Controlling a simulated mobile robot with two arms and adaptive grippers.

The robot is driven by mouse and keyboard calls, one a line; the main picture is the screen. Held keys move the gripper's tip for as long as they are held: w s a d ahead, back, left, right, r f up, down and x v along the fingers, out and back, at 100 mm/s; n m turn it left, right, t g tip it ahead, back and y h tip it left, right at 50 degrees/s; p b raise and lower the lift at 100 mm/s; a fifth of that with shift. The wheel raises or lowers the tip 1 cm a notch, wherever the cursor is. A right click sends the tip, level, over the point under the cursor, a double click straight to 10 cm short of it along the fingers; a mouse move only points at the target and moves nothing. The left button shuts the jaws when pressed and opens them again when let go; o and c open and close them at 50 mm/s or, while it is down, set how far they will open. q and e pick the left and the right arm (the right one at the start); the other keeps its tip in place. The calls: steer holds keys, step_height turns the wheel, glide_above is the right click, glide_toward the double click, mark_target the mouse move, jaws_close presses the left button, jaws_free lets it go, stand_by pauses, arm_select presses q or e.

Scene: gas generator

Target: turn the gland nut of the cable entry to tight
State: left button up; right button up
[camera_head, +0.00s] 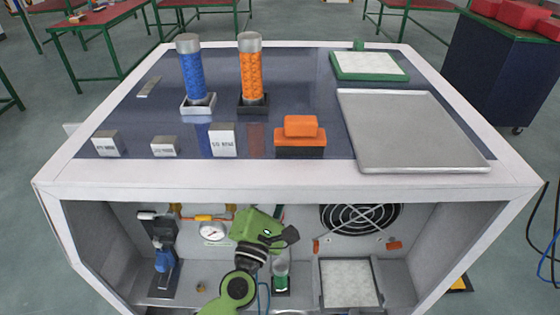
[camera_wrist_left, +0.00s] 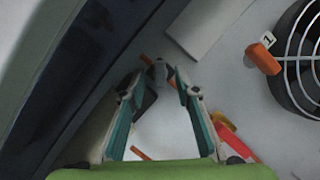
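My left gripper (camera_head: 272,230) is inside the open front of the white cabinet, left of the fan; its fingers are hard to make out there. In the left wrist view its two teal fingers (camera_wrist_left: 156,82) stand apart. A small grey metal part (camera_wrist_left: 159,70) shows at the gap between the fingertips, with a small orange piece (camera_wrist_left: 147,60) beside it. I cannot tell for sure whether this grey part is the gland nut, or whether the fingers touch it. No gland nut is clearly recognisable in the head view. My right gripper is out of view.
The round fan grille (camera_head: 361,217) is on the back wall, with orange latches (camera_head: 394,245) near it. A gauge (camera_head: 212,231) and a blue-handled device (camera_head: 163,257) are to the left. Filter cylinders (camera_head: 251,72), blocks and a grey tray (camera_head: 408,130) stand on top.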

arm_select(q)
steer(key=shift+x, duration=1.05)
jaws_close()
steer(key=m+g+h+p, duration=0.1)
steer(key=m+g+p, duration=0.1)
steer(key=m+p, duration=0.3)
steer(key=shift+p, duration=1.45)
jaws_free()
